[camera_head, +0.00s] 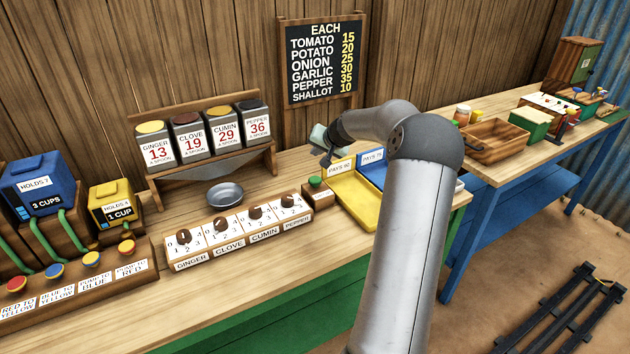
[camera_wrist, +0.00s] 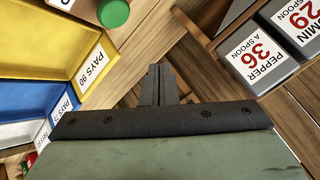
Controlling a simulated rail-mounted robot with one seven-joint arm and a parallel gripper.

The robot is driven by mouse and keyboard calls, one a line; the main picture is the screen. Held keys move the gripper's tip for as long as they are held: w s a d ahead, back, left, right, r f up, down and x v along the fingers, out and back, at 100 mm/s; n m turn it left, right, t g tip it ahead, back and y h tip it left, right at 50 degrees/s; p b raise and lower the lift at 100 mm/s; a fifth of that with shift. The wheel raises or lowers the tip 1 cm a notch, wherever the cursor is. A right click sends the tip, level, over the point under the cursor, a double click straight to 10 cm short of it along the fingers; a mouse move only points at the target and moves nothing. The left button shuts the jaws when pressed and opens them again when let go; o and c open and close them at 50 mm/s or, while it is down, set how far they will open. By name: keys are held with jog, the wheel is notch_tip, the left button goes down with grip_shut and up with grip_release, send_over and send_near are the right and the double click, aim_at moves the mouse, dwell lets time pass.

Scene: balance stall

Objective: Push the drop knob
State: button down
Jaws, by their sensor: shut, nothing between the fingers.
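A round green knob (camera_head: 316,182) sits on a small wooden block (camera_head: 318,197) with a white label, between the spice dials and the yellow tray. The label is too small to read in the head view, so I take this as the drop knob. In the wrist view the green knob (camera_wrist: 113,12) shows at the top edge, left of the fingers, partly cut off. My gripper (camera_head: 327,160) is above the counter, up and slightly right of the knob in the head view, and apart from it. In the wrist view my gripper (camera_wrist: 160,82) has its fingers together and empty.
A yellow tray (camera_head: 352,207) marked PAYS 90 and a blue tray (camera_head: 372,173) are right of the knob. Several spice dials (camera_head: 238,233) and a metal bowl (camera_head: 225,194) are to its left. The spice rack (camera_head: 215,160) and a price board (camera_head: 324,60) stand behind.

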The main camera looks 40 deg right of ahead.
aim_at(313, 178)
notch_tip(313, 178, down, 6)
jog(key=b, duration=0.3)
jog(key=shift+f, duration=0.25)
jog(key=shift+f+b, duration=0.35)
jog(key=shift+b, duration=0.05)
jog(key=shift+f, duration=0.1)
dwell(1.3)
jog(key=shift+f+b, duration=0.3)
jog(key=shift+b, duration=0.35)
jog(key=shift+f+b, duration=0.8)
dwell(0.6)
jog(key=shift+r, duration=0.15)
jog(key=shift+r+p, duration=0.5)
jog(key=shift+r, duration=0.55)
